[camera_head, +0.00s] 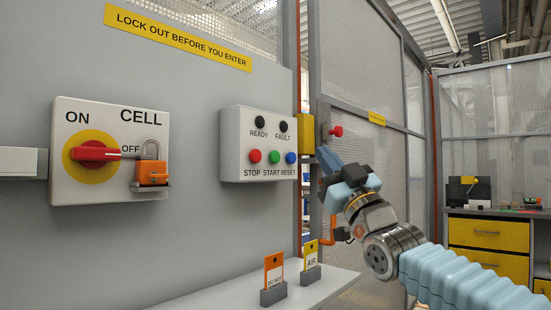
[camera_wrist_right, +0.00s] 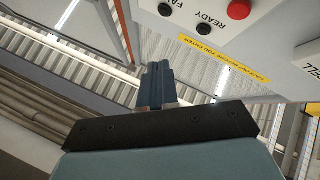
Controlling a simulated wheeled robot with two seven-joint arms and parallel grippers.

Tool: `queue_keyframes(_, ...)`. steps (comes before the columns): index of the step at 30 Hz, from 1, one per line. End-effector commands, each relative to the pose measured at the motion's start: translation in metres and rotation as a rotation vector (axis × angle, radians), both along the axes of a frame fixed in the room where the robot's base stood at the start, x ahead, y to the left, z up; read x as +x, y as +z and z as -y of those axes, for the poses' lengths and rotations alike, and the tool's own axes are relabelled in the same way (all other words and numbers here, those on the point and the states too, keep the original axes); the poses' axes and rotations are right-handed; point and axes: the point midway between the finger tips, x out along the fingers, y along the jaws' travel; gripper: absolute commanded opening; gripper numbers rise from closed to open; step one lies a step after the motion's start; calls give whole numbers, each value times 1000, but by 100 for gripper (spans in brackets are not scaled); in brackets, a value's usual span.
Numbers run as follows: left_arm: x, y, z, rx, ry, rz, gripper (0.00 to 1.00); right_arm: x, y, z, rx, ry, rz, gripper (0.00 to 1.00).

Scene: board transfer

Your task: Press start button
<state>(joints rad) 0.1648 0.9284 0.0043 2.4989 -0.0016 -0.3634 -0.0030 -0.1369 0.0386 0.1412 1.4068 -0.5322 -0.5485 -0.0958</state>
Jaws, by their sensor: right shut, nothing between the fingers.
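The green start button (camera_head: 275,158) is on the white control box (camera_head: 233,145) on the grey wall, between the red stop button (camera_head: 255,156) and the blue reset button (camera_head: 291,158). My right gripper (camera_head: 326,160) is shut and empty, to the right of the box and apart from the button in the picture. In the right wrist view its closed blue fingers (camera_wrist_right: 157,82) point up, below part of the box (camera_wrist_right: 262,30), which appears turned over there. A red button (camera_wrist_right: 239,9) shows there; the green one does not. My left gripper is not in view.
A cell switch panel (camera_head: 60,145) with a red handle (camera_head: 94,154) and an orange padlock (camera_head: 152,172) is at left. A ledge (camera_head: 225,295) below holds an orange tag (camera_head: 274,270) and a yellow tag (camera_head: 311,255). A mesh door (camera_head: 360,80) stands behind my right gripper.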

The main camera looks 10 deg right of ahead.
Motion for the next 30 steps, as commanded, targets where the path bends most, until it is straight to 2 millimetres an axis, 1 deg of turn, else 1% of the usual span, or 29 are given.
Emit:
queue_keyframes(5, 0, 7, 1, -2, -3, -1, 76, 9, 2, -7, 1, 2, -3, 0)
queue_keyframes(15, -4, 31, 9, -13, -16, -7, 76, 46, 3, -36, 0, 2, -3, 0)
queue_keyframes(21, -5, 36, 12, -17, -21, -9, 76, 63, 1, -49, 1, 2, -2, 0)
queue_keyframes(30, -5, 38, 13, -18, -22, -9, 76, 70, 0, -54, 1, 1, 0, 0)
